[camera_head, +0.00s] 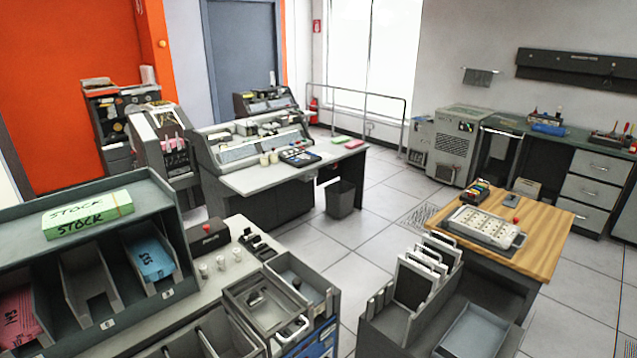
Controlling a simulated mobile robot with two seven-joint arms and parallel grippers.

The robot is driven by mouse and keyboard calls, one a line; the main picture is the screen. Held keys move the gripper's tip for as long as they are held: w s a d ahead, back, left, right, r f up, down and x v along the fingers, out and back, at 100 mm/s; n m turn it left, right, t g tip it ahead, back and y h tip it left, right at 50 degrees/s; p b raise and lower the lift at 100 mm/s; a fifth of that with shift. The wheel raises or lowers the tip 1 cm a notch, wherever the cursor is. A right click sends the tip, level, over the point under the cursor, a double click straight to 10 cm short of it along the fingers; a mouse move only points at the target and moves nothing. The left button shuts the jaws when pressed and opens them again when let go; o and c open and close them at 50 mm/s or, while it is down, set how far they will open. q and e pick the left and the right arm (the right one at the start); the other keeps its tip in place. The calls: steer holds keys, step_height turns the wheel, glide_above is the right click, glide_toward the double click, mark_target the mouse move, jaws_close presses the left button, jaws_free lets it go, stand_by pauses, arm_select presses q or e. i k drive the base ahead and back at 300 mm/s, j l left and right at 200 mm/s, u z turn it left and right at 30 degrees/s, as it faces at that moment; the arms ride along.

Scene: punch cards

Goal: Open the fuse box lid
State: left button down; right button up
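I cannot clearly identify a fuse box or its lid in this view. A grey-beige cabinet (455,143) with a small dark panel of coloured marks stands against the back right wall; I cannot tell whether it is the fuse box. A dark red-topped box (208,237) sits on the near left counter, and its kind is also unclear. Neither of my grippers is in view.
A green stock rack (152,190) and grey counter fill the near left. A card rack (415,280) stands near the centre right, beside a wooden table (545,240). A console desk (258,180) and grey bin (341,197) stand mid-room. Tiled floor (375,225) between is clear.

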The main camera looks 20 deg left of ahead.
mark_target(199, 236)
steer(key=u, duration=1.25)
steer(key=z, duration=0.35)
steer(key=i+z, duration=0.25)
steer(key=i, duration=1.45)
steer(key=i+u, duration=0.1)
steer(key=i, duration=0.45)
steer(key=i+l, duration=0.1)
steer(key=i, duration=0.45)
steer(key=i+l+u, duration=0.15)
steer(key=i, duration=0.4)
steer(key=i+l+u, duration=0.1)
steer(key=i, duration=0.45)
steer(key=i+l, duration=0.2)
steer(key=i, duration=0.3)
steer(key=i+u, duration=0.15)
steer(key=u, duration=3.9)
